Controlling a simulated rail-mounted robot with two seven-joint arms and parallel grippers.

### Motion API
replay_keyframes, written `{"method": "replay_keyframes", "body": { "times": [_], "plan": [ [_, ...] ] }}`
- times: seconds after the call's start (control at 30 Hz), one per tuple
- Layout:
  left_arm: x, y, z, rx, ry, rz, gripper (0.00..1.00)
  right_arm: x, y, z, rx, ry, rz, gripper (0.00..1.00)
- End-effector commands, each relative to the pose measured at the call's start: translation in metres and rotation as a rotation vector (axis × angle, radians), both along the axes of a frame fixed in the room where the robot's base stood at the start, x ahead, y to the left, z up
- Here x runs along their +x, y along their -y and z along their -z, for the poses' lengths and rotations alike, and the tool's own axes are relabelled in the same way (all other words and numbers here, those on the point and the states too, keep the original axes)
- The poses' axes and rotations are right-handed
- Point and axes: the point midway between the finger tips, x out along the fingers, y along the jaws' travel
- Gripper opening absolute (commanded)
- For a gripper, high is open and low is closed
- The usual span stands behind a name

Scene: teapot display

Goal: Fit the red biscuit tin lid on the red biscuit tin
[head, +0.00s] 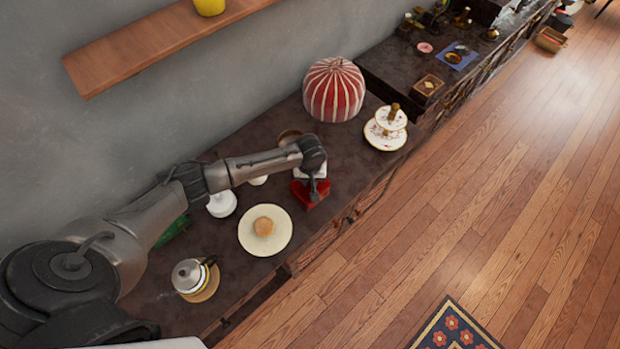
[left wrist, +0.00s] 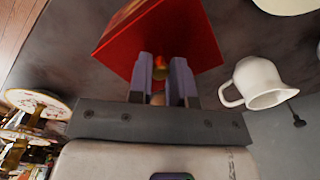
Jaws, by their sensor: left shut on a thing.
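My left gripper (head: 312,192) points down over a red, heart-like shape (head: 304,194) on the dark counter. In the left wrist view, the fingers (left wrist: 163,78) are shut on a small yellowish knob (left wrist: 160,66) at the middle of the red biscuit tin lid (left wrist: 195,40). A lighter red-orange edge (left wrist: 118,22) shows along the upper left of the red shape. I cannot tell whether this edge belongs to the lid or to the red biscuit tin below it. My gripper hides part of the red shape in the head view. My right gripper is not in view.
A cream plate with a biscuit (head: 282,243) and a kettle (head: 187,276) are nearer. A white jug (left wrist: 262,84) stands close beside the gripper. A striped red tea cosy (head: 334,90) and a tiered stand (head: 372,136) are beyond. The counter's front edge is close.

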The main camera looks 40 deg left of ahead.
Motion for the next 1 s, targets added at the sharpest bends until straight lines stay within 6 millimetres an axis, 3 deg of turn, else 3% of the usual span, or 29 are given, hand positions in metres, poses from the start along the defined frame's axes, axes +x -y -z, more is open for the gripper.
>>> {"method": "replay_keyframes", "body": {
  "times": [0.03, 0.07, 0.37, 0.53, 0.83, 1.0],
  "plan": [
    [0.0001, 0.0002, -0.0002, 0.000, 0.000, 0.000, 0.00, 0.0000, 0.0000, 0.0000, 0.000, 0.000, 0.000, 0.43],
    [0.0001, 0.0002, -0.0002, 0.000, 0.000, 0.000, 0.20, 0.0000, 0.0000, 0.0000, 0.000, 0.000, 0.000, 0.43],
    [0.0002, 0.0002, -0.0002, 0.000, 0.000, 0.000, 0.48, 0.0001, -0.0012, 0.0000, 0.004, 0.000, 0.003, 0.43],
    [0.0000, 0.0002, 0.0000, 0.000, 0.000, 0.000, 0.50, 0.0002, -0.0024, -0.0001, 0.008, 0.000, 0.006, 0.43],
    [0.0001, 0.0002, -0.0001, 0.000, 0.000, 0.000, 0.78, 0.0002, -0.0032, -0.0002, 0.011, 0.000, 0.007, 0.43],
    [0.0001, 0.0002, -0.0001, 0.000, 0.000, 0.000, 0.78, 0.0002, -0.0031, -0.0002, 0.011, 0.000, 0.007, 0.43]
  ]
}}
